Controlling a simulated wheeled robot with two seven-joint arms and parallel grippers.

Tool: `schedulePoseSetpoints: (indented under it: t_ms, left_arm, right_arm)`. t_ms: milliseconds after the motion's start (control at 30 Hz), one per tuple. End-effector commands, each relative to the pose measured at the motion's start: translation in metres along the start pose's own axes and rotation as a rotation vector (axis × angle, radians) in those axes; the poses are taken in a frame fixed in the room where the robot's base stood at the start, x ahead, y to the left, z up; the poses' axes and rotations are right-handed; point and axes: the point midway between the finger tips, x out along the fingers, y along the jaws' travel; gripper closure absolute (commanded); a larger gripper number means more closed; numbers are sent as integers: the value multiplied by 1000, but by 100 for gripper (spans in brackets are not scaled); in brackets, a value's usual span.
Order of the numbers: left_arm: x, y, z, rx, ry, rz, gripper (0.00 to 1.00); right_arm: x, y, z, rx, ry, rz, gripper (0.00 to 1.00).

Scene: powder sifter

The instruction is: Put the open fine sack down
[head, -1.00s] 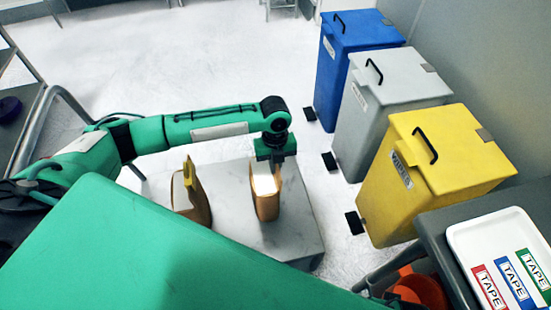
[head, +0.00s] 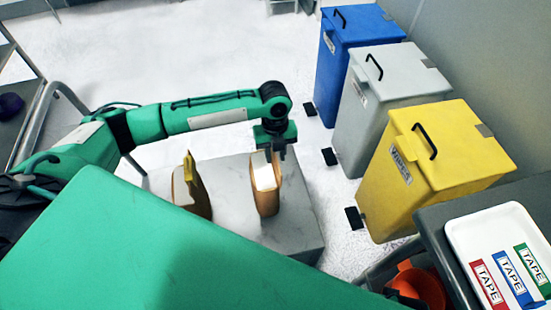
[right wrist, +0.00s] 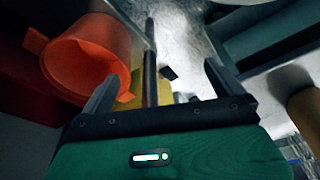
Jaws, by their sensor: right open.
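An open-topped brown sack (head: 266,197) with a pale white top stands upright at the right part of a grey marble-like block (head: 296,236). A second brown sack (head: 196,200) with a yellow strip at its top stands to its left. My left gripper (head: 274,154) is at the top of the right sack, pointing down. One dark finger shows beside the sack's top right edge; I cannot tell whether the jaws touch or grip it. My right gripper (right wrist: 160,88) is open and empty in the right wrist view.
Blue (head: 352,60), grey (head: 385,105) and yellow (head: 440,165) bins stand in a row at the right. A white tray (head: 462,225) with tape-labelled items lies on a dark table. An orange bucket (head: 424,289) is below it, also in the right wrist view (right wrist: 90,62).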

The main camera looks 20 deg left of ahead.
Motion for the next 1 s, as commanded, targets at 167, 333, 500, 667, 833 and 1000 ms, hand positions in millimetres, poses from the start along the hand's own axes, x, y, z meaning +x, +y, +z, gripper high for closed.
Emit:
schedulePoseSetpoints:
  t_ms: [167,333,500,667,833,1000]
  left_arm:
    - [-43,-1,0,1,-1,-2,73]
    - [-73,0,0,1,0,0,73]
    - [-89,0,0,1,1,0,73]
    - [-92,0,0,1,2,1,73]
    - [-92,0,0,0,2,1,73]
    - [-91,0,0,0,2,1,73]
  right_arm:
    - [8,0,6,0,-18,0,2]
    - [17,0,11,0,-30,0,2]
    - [20,0,10,-1,-31,0,2]
    - [22,1,9,-1,-33,1,2]
    - [22,0,6,-1,-27,1,2]
    - [20,0,5,0,-24,0,2]
